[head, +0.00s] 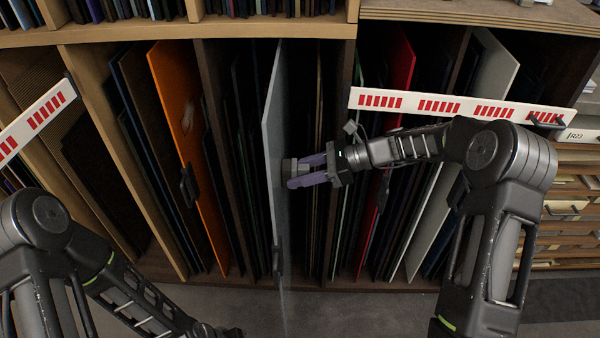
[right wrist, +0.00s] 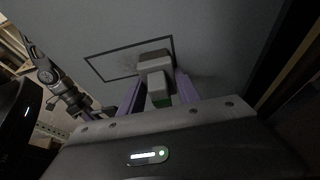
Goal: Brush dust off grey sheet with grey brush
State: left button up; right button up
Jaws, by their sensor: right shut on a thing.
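The grey sheet (head: 275,130) stands upright, nearly edge-on, in the middle rack bay in the head view. Its broad face (right wrist: 225,40) fills the back of the right wrist view and bears a dark rectangular outline with a faint speckled patch inside. My right gripper (head: 308,172), with purple fingers, is shut on the grey brush (right wrist: 157,72). The brush head is at the outlined area, touching or very close to the sheet; its bristles are hidden. My left arm (head: 120,290) is low at the left; its gripper is too dark and cut off to read.
An orange sheet (head: 175,90) with a greyish smudge stands to the left, a red sheet (head: 401,70) and a pale sheet (head: 495,75) to the right. Wooden dividers separate the bays. Drawers (head: 570,210) stand far right.

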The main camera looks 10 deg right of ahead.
pick_arm(q)
jog(key=shift+w, duration=0.1)
pick_arm(e)
jog(key=shift+w+d+r+t, duration=0.2)
jog(key=shift+w+r+t, duration=0.2)
jog(key=shift+w+r, duration=0.3)
jog(key=shift+s+a+f+p, duration=0.35)
jog(key=shift+s+f, duration=0.15)
jog(key=shift+s, duration=0.2)
pick_arm(q)
jog(key=shift+w+r, duration=0.2)
jog(key=shift+w, duration=0.1)
pick_arm(e)
jog(key=shift+s+f, duration=0.15)
jog(key=shift+s, duration=0.5)
jog(key=shift+s, duration=0.15)
pick_arm(q)
jog(key=shift+r+p, duration=0.25)
jog(key=shift+p, duration=0.05)
pick_arm(e)
jog(key=shift+s+a+f, duration=0.1)
jog(key=shift+s+a, duration=0.2)
jog(key=shift+s, duration=0.65)
jog(key=shift+s+a, duration=0.3)
jog(key=shift+s, duration=0.65)
